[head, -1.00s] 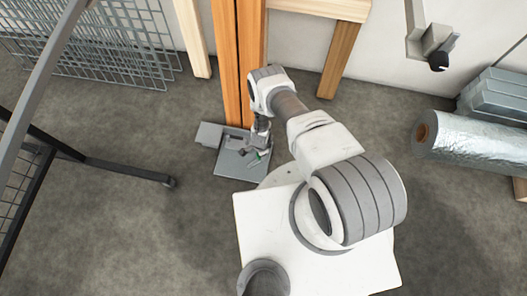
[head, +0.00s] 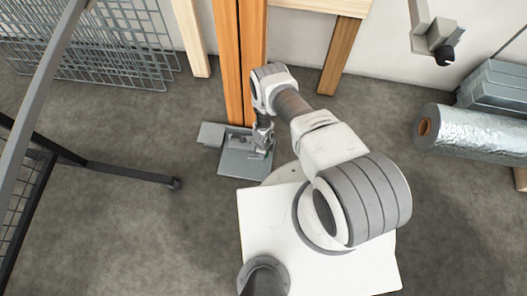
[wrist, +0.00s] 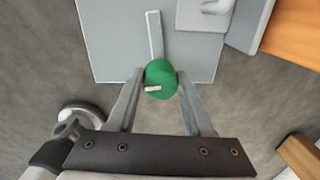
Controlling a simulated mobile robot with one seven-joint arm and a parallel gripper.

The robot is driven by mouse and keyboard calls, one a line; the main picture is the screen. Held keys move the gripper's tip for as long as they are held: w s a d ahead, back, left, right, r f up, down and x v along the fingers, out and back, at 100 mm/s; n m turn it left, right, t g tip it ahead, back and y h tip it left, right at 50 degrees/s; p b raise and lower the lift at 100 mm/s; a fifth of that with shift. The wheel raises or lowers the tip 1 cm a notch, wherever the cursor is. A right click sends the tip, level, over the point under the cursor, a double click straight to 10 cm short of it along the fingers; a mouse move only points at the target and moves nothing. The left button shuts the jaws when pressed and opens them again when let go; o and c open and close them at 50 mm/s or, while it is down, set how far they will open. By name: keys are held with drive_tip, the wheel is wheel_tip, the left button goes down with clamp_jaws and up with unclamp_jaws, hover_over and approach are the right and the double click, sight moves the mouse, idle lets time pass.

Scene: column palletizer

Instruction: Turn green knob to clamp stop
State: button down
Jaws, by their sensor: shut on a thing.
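The green knob (wrist: 161,84) sits between the two fingers of my gripper (wrist: 160,77) in the wrist view. The fingers are shut on its left and right sides. A short pale mark on the knob points to the left. A grey plate (wrist: 112,45) lies beyond it, with a pale raised strip (wrist: 154,36) running away from the knob. In the head view my gripper (head: 262,150) is low over the grey plate (head: 238,166) at the foot of the wooden posts. The knob is hidden there.
Orange wooden posts (head: 238,70) stand right behind the plate. A black-footed frame leg (head: 130,172) reaches in from the left. Wire mesh panels (head: 110,50) lean at the back left, and a foil roll (head: 475,132) lies at the right. Open floor lies between.

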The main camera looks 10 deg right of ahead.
drive_tip(key=shift+m, duration=0.6)
drive_tip(key=shift+c, duration=1.5)
unclamp_jaws()
wheel_tip(320, 180, up, 17)
drive_tip(key=p, duration=0.9)
drive_tip(key=shift+s+a+r, duration=0.15)
drive_tip(key=shift+s+r, duration=0.05)
drive_tip(key=shift+s, duration=0.1)
drive_tip(key=shift+p, duration=0.3)
